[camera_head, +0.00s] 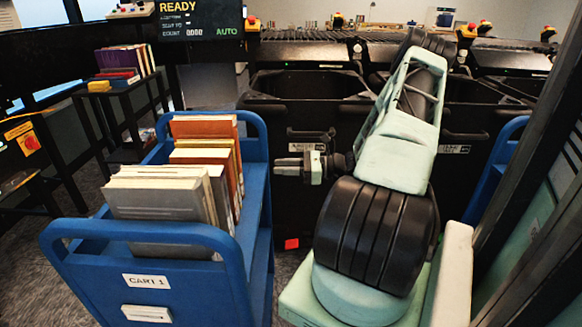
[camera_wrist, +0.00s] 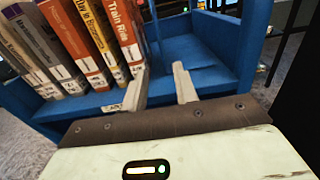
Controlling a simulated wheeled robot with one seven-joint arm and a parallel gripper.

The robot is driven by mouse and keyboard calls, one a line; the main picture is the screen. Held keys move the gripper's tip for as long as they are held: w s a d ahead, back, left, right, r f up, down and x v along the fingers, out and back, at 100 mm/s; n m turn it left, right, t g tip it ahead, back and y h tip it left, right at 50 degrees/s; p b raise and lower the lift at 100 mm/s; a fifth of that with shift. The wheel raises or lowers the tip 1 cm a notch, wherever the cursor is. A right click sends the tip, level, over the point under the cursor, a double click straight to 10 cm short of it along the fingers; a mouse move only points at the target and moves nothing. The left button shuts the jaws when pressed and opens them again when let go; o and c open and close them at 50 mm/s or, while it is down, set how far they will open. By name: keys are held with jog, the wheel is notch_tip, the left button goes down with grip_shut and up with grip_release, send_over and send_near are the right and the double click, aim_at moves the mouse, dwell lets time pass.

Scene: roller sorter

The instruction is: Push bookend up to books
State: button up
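A row of upright, slightly leaning books (camera_head: 188,185) stands on the blue cart's top shelf. In the wrist view the end book is an orange one (camera_wrist: 122,35) marked "Train". A thin dark upright edge (camera_wrist: 155,20) shows just right of it; I cannot tell for sure whether this is the bookend. In the head view no bookend can be made out. My gripper (camera_head: 285,162) is at the cart's right side, pointing left toward the books. In the wrist view its two fingers (camera_wrist: 161,86) are apart with nothing seen between them, the left one close to the orange book's lower end.
The blue cart (camera_head: 150,240), labelled CART 1, has raised rims around its shelf. Bare blue shelf (camera_wrist: 205,60) lies right of the books in the wrist view. Black bins (camera_head: 300,90) stand behind my arm. A dark stand with books (camera_head: 125,85) is at the back left.

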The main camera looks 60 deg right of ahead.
jog(key=x, duration=1.5)
jog(key=shift+p, duration=0.3)
grip_shut()
